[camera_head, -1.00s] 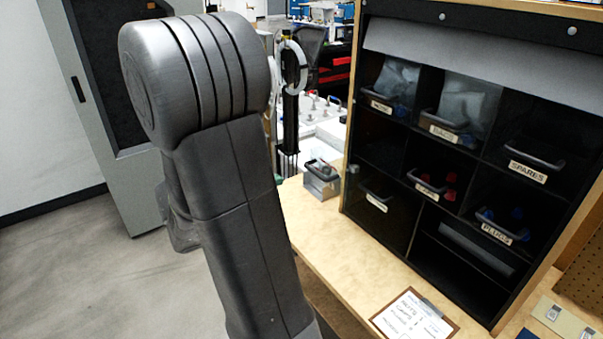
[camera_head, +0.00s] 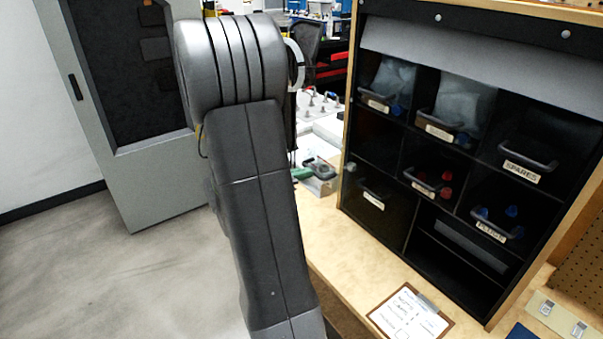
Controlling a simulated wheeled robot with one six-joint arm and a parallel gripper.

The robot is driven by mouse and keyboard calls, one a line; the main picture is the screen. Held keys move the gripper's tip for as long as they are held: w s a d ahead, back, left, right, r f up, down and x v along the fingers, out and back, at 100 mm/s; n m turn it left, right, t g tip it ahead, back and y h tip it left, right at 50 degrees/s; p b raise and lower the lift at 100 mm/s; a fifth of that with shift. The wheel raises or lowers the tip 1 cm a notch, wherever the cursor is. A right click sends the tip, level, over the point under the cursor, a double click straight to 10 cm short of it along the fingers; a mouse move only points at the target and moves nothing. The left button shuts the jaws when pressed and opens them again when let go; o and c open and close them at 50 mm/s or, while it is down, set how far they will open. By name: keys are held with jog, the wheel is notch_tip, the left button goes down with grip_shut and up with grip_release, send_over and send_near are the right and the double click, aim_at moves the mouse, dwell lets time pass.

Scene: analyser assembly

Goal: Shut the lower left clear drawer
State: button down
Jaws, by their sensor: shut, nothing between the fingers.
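The black cabinet (camera_head: 408,222) stands on the wooden bench at the right. Its lower left drawer (camera_head: 373,194) is dark and see-through, with a grey handle and a pale label. I cannot tell how far out it stands. My arm rises through the middle of the view, left of the cabinet. I cannot make out my gripper; it seems hidden behind the arm or out of frame.
A small bin (camera_head: 322,178) with a dark handle and something green beside it stands left of the cabinet, partly behind my arm. Other drawers hold red caps (camera_head: 446,184) and blue plugs (camera_head: 481,212). A clipboard (camera_head: 408,314) lies on the bench front. The bench between is clear.

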aim_at(326, 156)
jog(key=r+b+x, duration=0.1)
jog(key=x, duration=0.4)
jog(key=r+b+x, duration=0.1)
jog(key=b+x, duration=0.1)
jog(key=x, duration=0.4)
jog(key=d+r+b+x, duration=0.1)
jog(key=b+x, duration=0.1)
jog(key=x, duration=0.4)
jog(key=shift+w+r, duration=0.1)
jog(key=shift+r, duration=0.1)
jog(key=shift+w+d+r+b, duration=0.15)
jog(key=shift+w+d+b, duration=0.25)
jog(key=shift+d, duration=0.15)
jog(key=shift+r, duration=0.2)
jog(key=shift+a, duration=0.1)
jog(key=shift+s+a, duration=0.15)
jog(key=shift+a, duration=0.1)
jog(key=b+v, duration=0.1)
jog(key=v, duration=1.2)
jog(key=shift+s+a+f, duration=0.15)
jog(key=shift+s, duration=0.1)
